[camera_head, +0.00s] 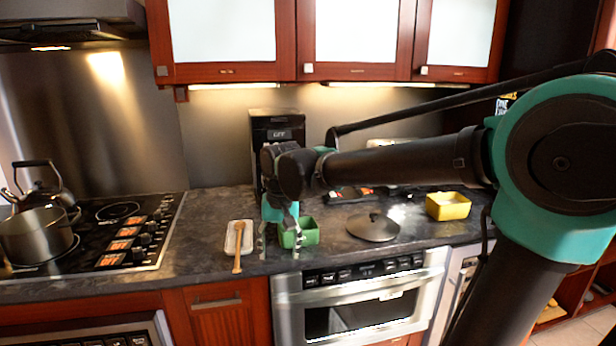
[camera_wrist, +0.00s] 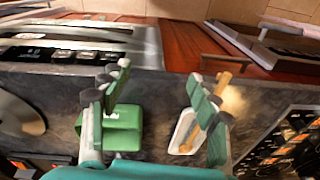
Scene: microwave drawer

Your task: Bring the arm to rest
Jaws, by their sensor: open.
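My gripper (camera_head: 279,243) is open and empty, pointing down over the counter near its front edge in the head view. In the wrist view its two fingers (camera_wrist: 162,92) are spread wide apart. A green container (camera_head: 306,233) stands just behind and right of the fingers; in the wrist view (camera_wrist: 124,138) it is partly covered by one finger. A white tray (camera_head: 231,246) with a wooden-handled utensil (camera_head: 239,247) lies left of the gripper. My arm reaches in from the right, bent at the large teal joint.
A stainless microwave drawer (camera_head: 360,300) sits under the counter, shut. A round lid (camera_head: 372,228) and a yellow container (camera_head: 448,206) lie to the right. A coffee machine (camera_head: 277,130) stands behind. A stove with a pot (camera_head: 38,238) and kettle (camera_head: 42,180) is left. Cabinets (camera_head: 350,40) hang above.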

